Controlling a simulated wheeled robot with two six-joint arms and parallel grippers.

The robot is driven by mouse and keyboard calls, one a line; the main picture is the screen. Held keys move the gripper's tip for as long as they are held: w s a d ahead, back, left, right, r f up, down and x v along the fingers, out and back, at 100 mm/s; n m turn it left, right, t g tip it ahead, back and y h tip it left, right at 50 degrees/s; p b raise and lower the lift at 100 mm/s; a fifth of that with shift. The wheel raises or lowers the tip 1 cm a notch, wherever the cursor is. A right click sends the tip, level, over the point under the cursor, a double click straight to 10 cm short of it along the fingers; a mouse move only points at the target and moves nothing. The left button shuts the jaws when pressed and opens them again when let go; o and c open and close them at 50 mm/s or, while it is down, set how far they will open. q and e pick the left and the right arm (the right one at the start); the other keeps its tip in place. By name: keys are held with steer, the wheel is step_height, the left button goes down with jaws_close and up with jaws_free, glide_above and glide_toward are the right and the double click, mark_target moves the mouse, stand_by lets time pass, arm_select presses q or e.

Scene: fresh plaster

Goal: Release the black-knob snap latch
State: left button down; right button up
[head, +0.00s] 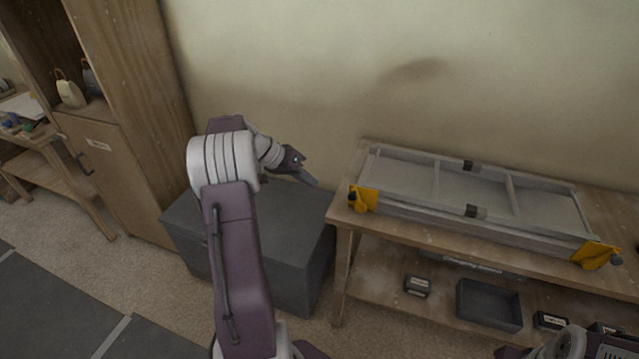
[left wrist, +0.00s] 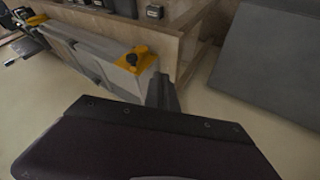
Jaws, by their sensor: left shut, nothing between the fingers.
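A long grey framed panel (head: 400,172) lies on the wooden bench. A yellow corner piece (head: 363,199) with a small black knob (head: 352,192) sits at its left end. Another yellow piece (head: 597,254) with a dark knob (head: 617,261) sits at its right end. I cannot tell which is the named latch. My left gripper (head: 308,179) is shut and empty, above the grey chest and left of the near yellow piece, apart from it. That yellow piece (left wrist: 136,60) also shows in the left wrist view, beside the gripper fingers (left wrist: 161,92). My right gripper is not visible.
The bench (head: 345,212) has a lower shelf with a dark tray (head: 489,304) and small black boxes (head: 417,286). A grey chest (head: 285,235) stands left of it, then a wooden cabinet (head: 125,165). Two black clips (head: 474,211) sit on the panel's long sides.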

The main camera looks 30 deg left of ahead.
arm_select(q)
steer(key=w+d+f, duration=0.1)
steer(key=d, duration=0.1)
steer(key=w+d+f+p, duration=0.1)
steer(key=w+d+f, duration=0.2)
steer(key=d+f, duration=0.1)
steer(key=shift+w+d+p, duration=0.2)
steer(key=shift+w+p, duration=0.2)
steer(key=shift+d, duration=0.35)
steer(key=shift+w, duration=0.1)
steer(key=shift+a+f, duration=0.1)
